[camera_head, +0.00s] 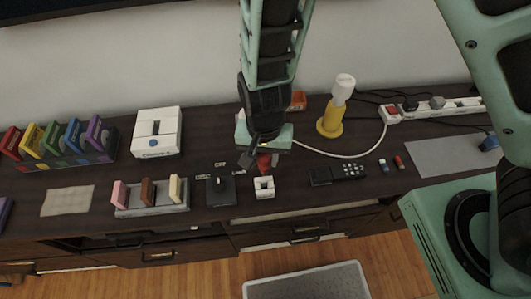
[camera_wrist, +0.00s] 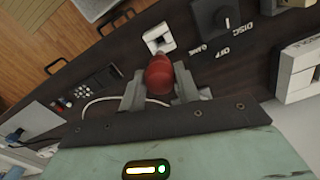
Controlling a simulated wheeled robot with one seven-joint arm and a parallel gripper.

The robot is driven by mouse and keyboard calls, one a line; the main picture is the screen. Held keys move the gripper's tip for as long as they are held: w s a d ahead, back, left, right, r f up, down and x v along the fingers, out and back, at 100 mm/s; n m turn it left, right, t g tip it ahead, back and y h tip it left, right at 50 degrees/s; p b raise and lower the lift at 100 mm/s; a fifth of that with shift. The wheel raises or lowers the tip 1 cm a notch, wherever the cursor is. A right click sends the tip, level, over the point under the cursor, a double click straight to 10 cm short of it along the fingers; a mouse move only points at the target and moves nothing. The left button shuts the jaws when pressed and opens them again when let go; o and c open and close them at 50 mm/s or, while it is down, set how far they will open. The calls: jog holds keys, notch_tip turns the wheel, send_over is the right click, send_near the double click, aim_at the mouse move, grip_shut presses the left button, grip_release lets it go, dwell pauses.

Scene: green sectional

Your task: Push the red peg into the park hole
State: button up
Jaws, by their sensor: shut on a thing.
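The red peg (camera_head: 264,163) is held between the fingers of my gripper (camera_head: 259,157), above the dark cabinet top. In the wrist view the red peg (camera_wrist: 159,74) shows as a rounded red body with a grey finger of my gripper (camera_wrist: 160,92) on each side. A small white square block with a dark hole (camera_head: 264,187) sits just in front of the peg, and it also shows in the wrist view (camera_wrist: 159,39). The peg appears apart from the block. The peg's lower end is hard to make out.
A tray of colored slabs (camera_head: 152,208), a white box (camera_head: 157,132) and a yellow-based lamp (camera_head: 331,120) stand around. A white cable (camera_head: 335,156) curves behind.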

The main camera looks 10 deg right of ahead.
aim_at(264, 169)
jog(key=shift+f+b, duration=2)
jog(key=shift+f, duration=0.9)
jog(key=shift+p, duration=0.6)
jog(key=shift+f+b, duration=1.6)
jog(key=shift+f, duration=0.7)
jog(key=o, duration=1.1)
jog(key=shift+c, duration=0.2)
jog(key=shift+r, duration=0.1)
notch_tip(264, 169, up, 17)
jog(key=shift+r+p, duration=0.15)
jog(key=shift+p, duration=0.65)
